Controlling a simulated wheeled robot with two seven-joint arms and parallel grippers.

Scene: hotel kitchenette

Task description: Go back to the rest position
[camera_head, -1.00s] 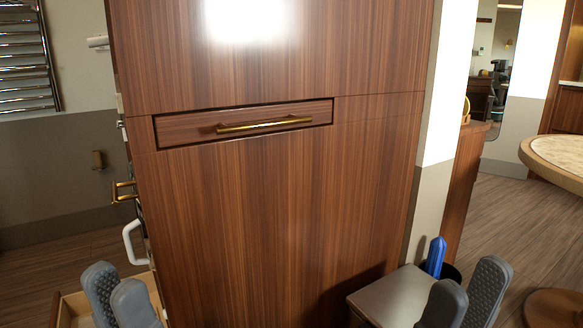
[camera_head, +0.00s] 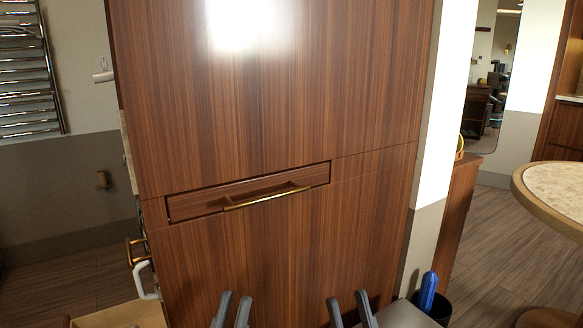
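My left gripper (camera_head: 236,296) is at the bottom edge of the head view, left of centre. Its two grey fingers stand apart with nothing between them. My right gripper (camera_head: 347,296) is at the bottom edge, right of centre, and its fingers are also apart and empty. Both are in front of the lower part of a tall wooden cabinet (camera_head: 270,110). Only the finger ends show; the wrists and arms are below the frame. Neither gripper holds anything visible.
The cabinet fills the middle, with a drawer (camera_head: 190,204) and its brass handle (camera_head: 268,198). An open wooden drawer or box (camera_head: 120,316) is at lower left. A blue-handled object (camera_head: 427,290) stands in a dark bin at lower right. A round table (camera_head: 550,190) is at right.

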